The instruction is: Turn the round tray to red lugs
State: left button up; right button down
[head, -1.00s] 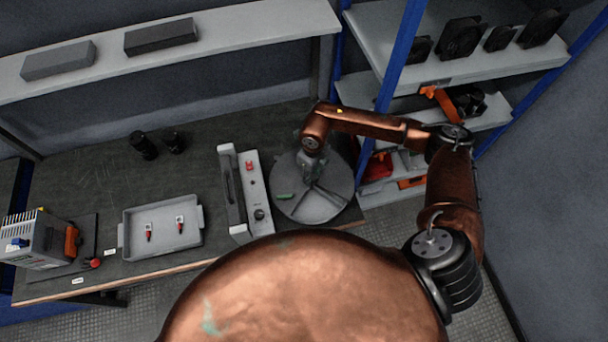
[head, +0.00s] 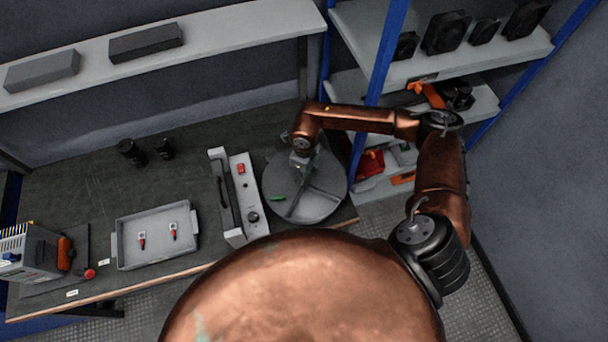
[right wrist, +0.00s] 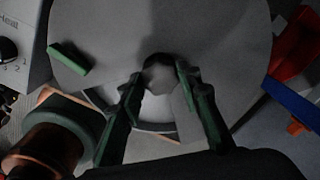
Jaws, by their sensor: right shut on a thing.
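The round grey tray (head: 322,207) lies flat at the right end of the workbench, with thin dividers across it. A small green piece (head: 277,198) lies on its left part and also shows in the right wrist view (right wrist: 68,58). My right gripper (head: 301,168) reaches down over the tray's middle. In the right wrist view its fingers (right wrist: 157,82) are closed around a grey central knob (right wrist: 158,74). I see no red lugs on the visible part of the round tray; the part behind the gripper is hidden. My left gripper is not in view.
A grey panel unit (head: 237,190) with a red button stands close left of the round tray. A rectangular tray (head: 155,257) holds two red-tipped pieces. Two black cylinders (head: 147,151) stand behind. A blue shelf post (head: 375,85) rises close behind my right arm.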

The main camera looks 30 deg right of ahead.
jog(key=c, duration=1.4)
grip_release()
notch_tip(320, 180, up, 12)
jog(key=shift+a, duration=0.1)
